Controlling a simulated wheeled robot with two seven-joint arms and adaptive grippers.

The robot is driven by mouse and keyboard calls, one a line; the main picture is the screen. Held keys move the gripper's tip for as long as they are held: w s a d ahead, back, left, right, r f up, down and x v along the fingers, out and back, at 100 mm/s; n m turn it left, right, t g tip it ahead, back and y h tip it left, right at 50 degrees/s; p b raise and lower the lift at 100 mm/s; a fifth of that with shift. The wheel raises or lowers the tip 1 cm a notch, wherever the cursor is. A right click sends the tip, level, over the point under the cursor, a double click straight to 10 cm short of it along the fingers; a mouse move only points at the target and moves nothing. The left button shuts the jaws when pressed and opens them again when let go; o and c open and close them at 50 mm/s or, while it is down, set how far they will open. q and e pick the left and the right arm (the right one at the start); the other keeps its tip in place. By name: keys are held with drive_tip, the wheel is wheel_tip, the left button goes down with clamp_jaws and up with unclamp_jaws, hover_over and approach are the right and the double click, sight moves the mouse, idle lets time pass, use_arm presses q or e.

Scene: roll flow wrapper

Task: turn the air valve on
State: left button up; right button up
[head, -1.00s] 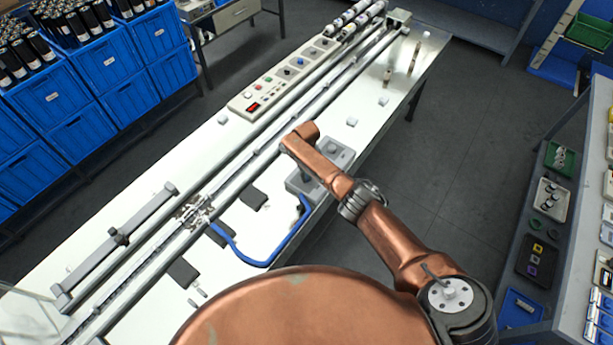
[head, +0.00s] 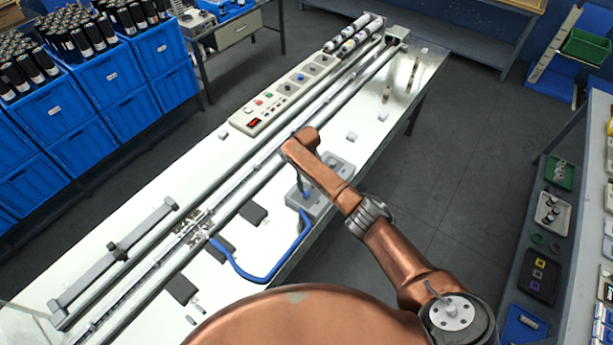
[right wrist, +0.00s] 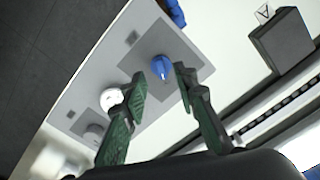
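The air valve's blue knob (right wrist: 170,66) sits on a light grey plate (right wrist: 92,68) in the right wrist view, with a darker square around it. A bit of blue also shows below my right arm in the head view (head: 305,194). My right gripper (right wrist: 160,80) is open, with its green fingertips apart on either side of the knob's near end. I cannot tell whether they touch it. In the head view, my right gripper (head: 301,184) points down over the grey valve box (head: 318,204) and is partly hidden by my arm. My left gripper is not in view.
A white round part (right wrist: 111,98) lies close to one finger on the same plate. A blue hose (head: 262,277) runs from the valve box over the white table. A dark block (right wrist: 282,40) stands nearby. A control panel (head: 283,93) lies beyond the rails.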

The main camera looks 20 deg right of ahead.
sight(307, 193)
wheel_tip(307, 193, up, 7)
drive_tip(key=shift+r, duration=0.15)
idle(0.5)
